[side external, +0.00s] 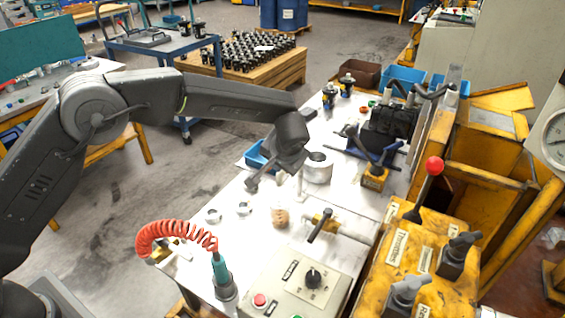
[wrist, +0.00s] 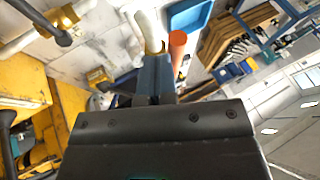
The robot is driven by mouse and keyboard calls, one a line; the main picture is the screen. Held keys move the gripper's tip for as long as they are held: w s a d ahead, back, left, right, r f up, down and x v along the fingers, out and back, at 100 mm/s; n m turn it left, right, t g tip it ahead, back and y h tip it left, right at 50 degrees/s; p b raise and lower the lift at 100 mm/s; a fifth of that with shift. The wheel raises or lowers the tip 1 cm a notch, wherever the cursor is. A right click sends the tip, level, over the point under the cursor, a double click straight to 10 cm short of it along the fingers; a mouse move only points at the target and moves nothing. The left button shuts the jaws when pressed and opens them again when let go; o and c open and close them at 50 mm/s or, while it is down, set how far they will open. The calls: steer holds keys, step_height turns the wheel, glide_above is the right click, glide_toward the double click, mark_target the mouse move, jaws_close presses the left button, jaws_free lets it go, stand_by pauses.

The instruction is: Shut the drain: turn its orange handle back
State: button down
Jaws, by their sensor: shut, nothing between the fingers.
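My gripper (side external: 289,158) hangs over the white bench in the side view, its fingers shut and empty. In the wrist view its shut fingers (wrist: 156,75) point up the picture. An orange cylindrical piece (wrist: 178,46), which looks like the drain's handle, stands just right of the fingertips there; I cannot tell if they touch. A white rounded rod (wrist: 150,32) shows just beyond the fingertips. In the side view a thin white post (side external: 300,184) stands under my gripper. I cannot make out the orange handle in that view; my gripper may hide it. The drain's body is not clear.
A control box (side external: 298,282), a coiled red hose (side external: 172,229) and a yellow machine (side external: 405,262) fill the front. The bench front-left has small loose parts.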

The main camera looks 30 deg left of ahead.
steer(key=shift+s+a+m+t+h, duration=0.15)
steer(key=shift+a+m+t+h, duration=0.25)
steer(key=shift+a+m, duration=0.75)
steer(key=w+a+m+t+h, duration=0.1)
steer(key=w+a+m+h, duration=0.4)
steer(key=w+a+m, duration=0.2)
steer(key=shift+w+a+m, duration=0.2)
steer(key=shift+a+m, duration=0.85)
steer(key=shift+a, duration=0.25)
steer(key=shift+w, duration=0.1)
steer(key=s+a+r, duration=0.3)
steer(key=s+r, duration=0.5)
steer(key=r, duration=0.1)
steer(key=shift+s+a, duration=0.15)
steer(key=shift+a, duration=0.1)
steer(key=shift+r, duration=0.1)
